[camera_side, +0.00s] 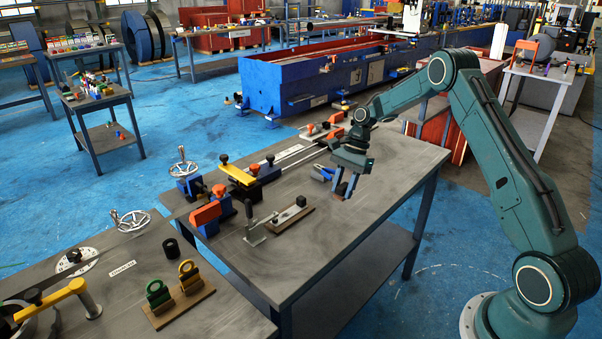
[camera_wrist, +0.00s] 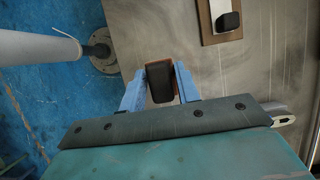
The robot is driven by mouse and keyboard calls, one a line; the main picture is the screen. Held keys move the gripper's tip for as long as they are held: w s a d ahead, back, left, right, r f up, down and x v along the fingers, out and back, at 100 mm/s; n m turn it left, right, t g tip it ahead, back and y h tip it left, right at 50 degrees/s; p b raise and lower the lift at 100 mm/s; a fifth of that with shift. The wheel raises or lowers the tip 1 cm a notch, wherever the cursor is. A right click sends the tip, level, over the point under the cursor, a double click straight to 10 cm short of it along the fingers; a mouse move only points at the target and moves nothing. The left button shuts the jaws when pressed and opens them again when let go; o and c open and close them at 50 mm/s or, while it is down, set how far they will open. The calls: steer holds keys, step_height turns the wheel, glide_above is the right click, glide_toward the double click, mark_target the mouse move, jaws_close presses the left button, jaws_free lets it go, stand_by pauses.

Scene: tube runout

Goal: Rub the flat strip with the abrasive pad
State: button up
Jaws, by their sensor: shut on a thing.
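My gripper (camera_side: 345,190) is low over the grey bench, to the right of the wooden board in the side view. In the wrist view, its blue fingers (camera_wrist: 160,88) are shut on a small dark block with an orange-brown edge, the abrasive pad (camera_wrist: 159,82). The pad is mostly hidden by the fingers in the side view. The flat strip (camera_side: 287,215) is pale metal and lies on a wooden board (camera_side: 306,209) with a black block on its right end. Part of the board (camera_wrist: 205,25) and strip shows at the top of the wrist view, apart from the pad.
Blue-handled tools (camera_side: 322,173) lie just behind my gripper. A rail with orange, blue and yellow fixtures (camera_side: 238,175) runs along the bench's far side. The bench's front right is clear.

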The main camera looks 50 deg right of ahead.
mark_target(343, 185)
step_height(343, 185, up, 13)
stand_by(0.4)
steer(key=shift+f, duration=0.1)
stand_by(0.3)
steer(key=o, duration=0.4)
steer(key=shift+c, duration=0.2)
steer(key=c, duration=0.4)
steer(key=shift+o, duration=0.2)
steer(key=shift+w, duration=0.1)
steer(key=w+a+f, duration=0.8)
steer(key=w+a, duration=0.2)
steer(key=shift+w+f, duration=0.3)
steer(key=shift+w, duration=0.1)
